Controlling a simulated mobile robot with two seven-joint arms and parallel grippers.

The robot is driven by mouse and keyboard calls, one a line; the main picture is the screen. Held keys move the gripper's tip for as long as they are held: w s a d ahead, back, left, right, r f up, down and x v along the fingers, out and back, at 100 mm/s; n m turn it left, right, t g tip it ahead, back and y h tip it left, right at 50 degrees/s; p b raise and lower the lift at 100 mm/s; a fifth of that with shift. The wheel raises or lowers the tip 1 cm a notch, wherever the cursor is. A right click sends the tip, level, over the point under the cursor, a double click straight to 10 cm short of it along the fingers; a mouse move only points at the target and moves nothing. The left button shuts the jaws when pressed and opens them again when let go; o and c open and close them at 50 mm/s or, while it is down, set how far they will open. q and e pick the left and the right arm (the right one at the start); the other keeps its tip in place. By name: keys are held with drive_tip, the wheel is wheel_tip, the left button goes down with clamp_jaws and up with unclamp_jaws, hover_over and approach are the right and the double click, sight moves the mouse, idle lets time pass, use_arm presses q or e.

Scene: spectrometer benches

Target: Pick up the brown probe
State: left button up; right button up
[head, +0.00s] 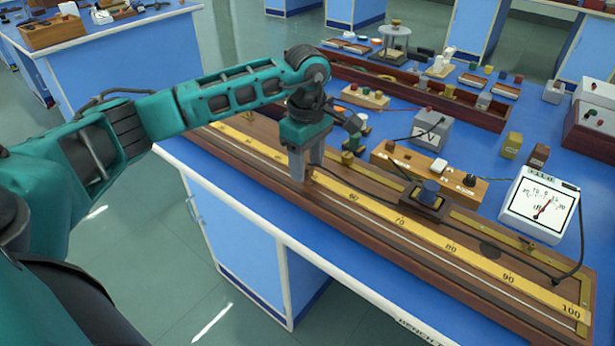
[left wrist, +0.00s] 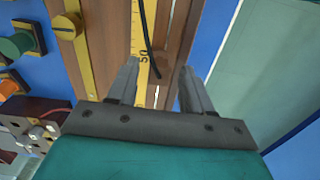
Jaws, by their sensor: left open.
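My left gripper (head: 306,168) points down over the yellow scale of the long wooden bench (head: 400,222), left of the 60 mark. In the left wrist view its two fingers (left wrist: 157,90) are apart, on either side of the scale near the 50 mark. A thin dark lead (left wrist: 148,40) lies along the scale and ends close to the gap between the fingers. A small thin dark piece shows between the fingers; I cannot tell whether it is the brown probe. No brown probe shows clearly in the head view. My right gripper is not in view.
A white dial meter (head: 540,207), a grey box (head: 431,130) and a wooden strip with terminals (head: 430,172) stand behind. The floor in front is clear.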

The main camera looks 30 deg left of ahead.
use_arm(q)
drive_tip(key=shift+f, duration=0.7)
drive_tip(key=shift+c, duration=0.5)
clamp_jaws()
